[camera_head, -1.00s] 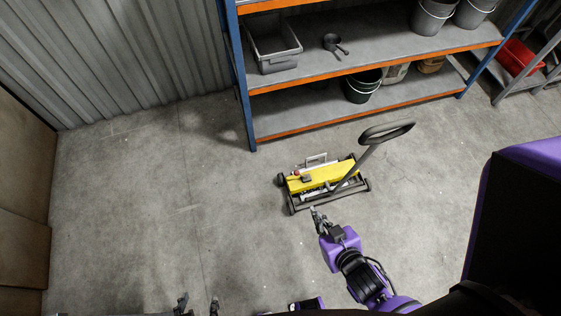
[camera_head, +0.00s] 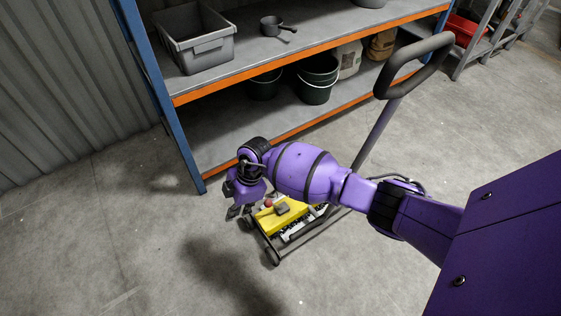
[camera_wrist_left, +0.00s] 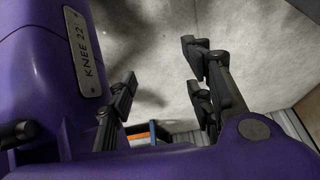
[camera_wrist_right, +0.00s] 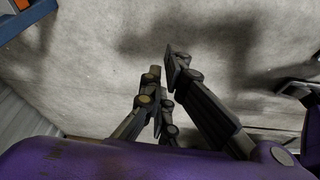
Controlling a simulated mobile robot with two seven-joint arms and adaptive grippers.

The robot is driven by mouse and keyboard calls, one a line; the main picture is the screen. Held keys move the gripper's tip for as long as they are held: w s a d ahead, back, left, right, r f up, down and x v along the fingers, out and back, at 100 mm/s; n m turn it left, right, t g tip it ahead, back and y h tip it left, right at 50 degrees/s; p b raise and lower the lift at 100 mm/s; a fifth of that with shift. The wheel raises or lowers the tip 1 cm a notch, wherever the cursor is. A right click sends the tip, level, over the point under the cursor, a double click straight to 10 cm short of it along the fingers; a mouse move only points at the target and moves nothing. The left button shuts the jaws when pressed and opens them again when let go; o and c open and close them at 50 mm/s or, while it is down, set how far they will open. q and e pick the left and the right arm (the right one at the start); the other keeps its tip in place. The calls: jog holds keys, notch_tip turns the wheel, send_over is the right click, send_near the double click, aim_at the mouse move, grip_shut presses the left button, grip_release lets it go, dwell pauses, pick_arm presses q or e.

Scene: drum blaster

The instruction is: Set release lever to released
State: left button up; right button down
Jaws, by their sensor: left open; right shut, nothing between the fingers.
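The yellow wheeled floor unit (camera_head: 269,224) stands on the concrete in the head view, partly covered by my right arm. A red knob (camera_head: 268,203) and a small grey block (camera_head: 282,209) sit on its top. Its tall dark loop handle (camera_head: 388,85) rises at the right. I cannot pick out the release lever for certain; the unit's far side is hidden. My right gripper (camera_head: 235,212) is shut and empty, pointing down beside the unit's left end; its fingers also show in the right wrist view (camera_wrist_right: 164,65). My left gripper (camera_wrist_left: 160,66) is open and empty, seen only in its wrist view.
A blue and orange shelf (camera_head: 245,165) stands close behind the unit. It holds a grey bin (camera_head: 195,45), a pan (camera_head: 271,26) and dark buckets (camera_head: 317,80). A red container (camera_head: 463,29) is far right. Floor at the left and front is clear.

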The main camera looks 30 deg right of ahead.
jog(key=w+d+m+h+b, duration=0.1)
jog(key=w+d+h, duration=0.1)
jog(key=w+d, duration=0.25)
notch_tip(320, 180, down, 10)
jog(key=a+b, duration=0.2)
jog(key=b, duration=0.4)
pick_arm(q)
jog(key=s+b+x, duration=0.1)
jog(key=x, duration=0.6)
jog(key=shift+f, duration=0.6)
pick_arm(e)
jog(key=d, duration=0.2)
jog(key=d+r, duration=0.1)
jog(key=d, duration=0.1)
jog(key=shift+d, duration=0.15)
pick_arm(q)
jog(key=shift+s, duration=0.1)
